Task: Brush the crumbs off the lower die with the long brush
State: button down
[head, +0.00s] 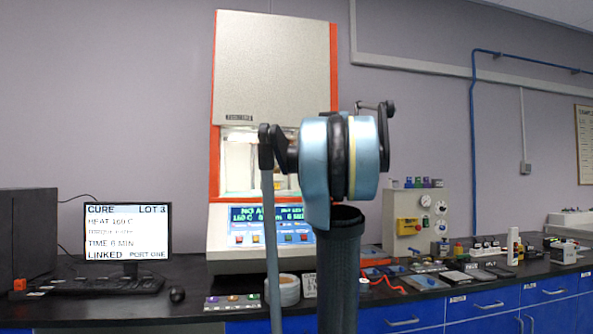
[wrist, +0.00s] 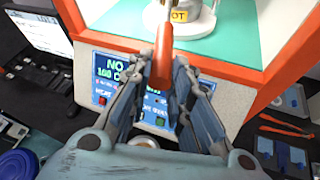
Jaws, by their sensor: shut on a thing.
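My gripper (wrist: 162,78) is shut on the brown-orange handle of the long brush (wrist: 162,58) in the wrist view. The brush points forward to the open chamber of the rheometer; its far end runs to the top edge and its bristles are out of frame. A metal die part (wrist: 203,22) with a yellow HOT label stands on a pale round base inside the chamber, just beyond the brush. Its top is cut off and I cannot make out crumbs.
The control screen (head: 250,214) is beneath the opening. A monitor (head: 128,232) stands left on the black bench. Small tools, a red-handled one (wrist: 285,125) among them, lie to the right.

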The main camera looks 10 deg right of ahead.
jog(key=s, duration=0.8)
jog(key=shift+s+a, duration=0.25)
jog(key=shift+s, duration=0.1)
dwell(0.3)
